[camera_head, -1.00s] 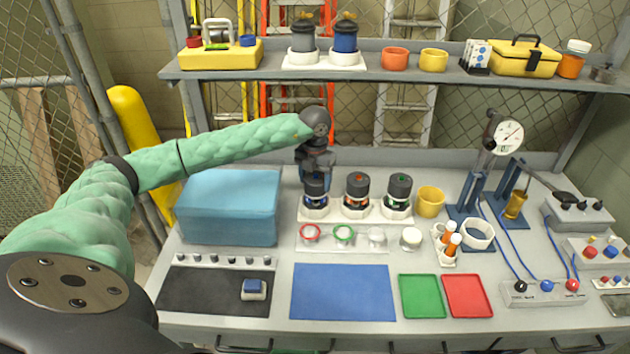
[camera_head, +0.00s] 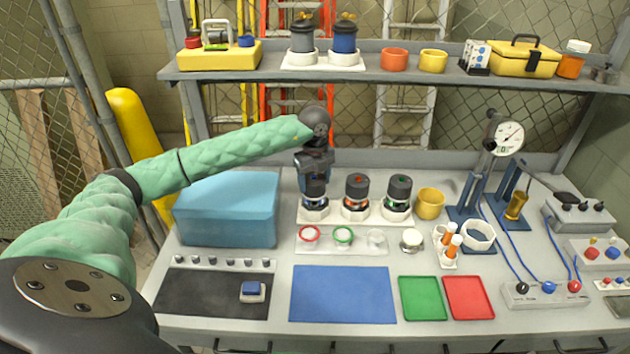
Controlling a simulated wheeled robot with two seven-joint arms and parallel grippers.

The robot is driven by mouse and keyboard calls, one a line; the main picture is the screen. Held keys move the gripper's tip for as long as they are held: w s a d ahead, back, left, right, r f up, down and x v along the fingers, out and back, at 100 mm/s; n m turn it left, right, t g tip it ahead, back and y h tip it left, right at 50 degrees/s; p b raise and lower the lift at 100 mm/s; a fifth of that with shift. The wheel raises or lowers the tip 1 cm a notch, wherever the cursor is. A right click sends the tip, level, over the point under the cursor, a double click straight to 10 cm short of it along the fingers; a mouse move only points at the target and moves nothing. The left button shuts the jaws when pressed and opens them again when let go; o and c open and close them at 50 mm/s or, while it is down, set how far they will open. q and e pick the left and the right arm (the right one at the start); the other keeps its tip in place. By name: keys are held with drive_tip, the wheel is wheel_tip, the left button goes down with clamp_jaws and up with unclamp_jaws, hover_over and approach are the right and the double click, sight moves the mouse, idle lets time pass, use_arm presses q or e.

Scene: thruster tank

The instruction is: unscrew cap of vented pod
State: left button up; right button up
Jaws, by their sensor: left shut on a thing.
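Three dark pods stand in a row in a white rack (camera_head: 352,213) at the back middle of the bench. The left pod (camera_head: 314,196) has a blue band, the middle pod (camera_head: 356,196) shows a red mark on its top, and the right pod (camera_head: 398,194) a green one. My left gripper (camera_head: 315,180) points down over the left pod and is shut on its top. The cap and fingertips are mostly hidden by the gripper and wrist. I cannot tell from this view which pod is vented. My right gripper is out of view.
A clear tray (camera_head: 342,243) with red and green rings lies in front of the rack. A blue box (camera_head: 228,208) stands left, a yellow cup (camera_head: 429,202) right. The blue mat (camera_head: 342,293) is bare. A shelf (camera_head: 385,74) runs above the bench.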

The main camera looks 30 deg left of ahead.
use_arm(q)
drive_tip(key=shift+a+n, duration=0.1)
drive_tip(key=shift+n, duration=0.8)
drive_tip(key=o, duration=1)
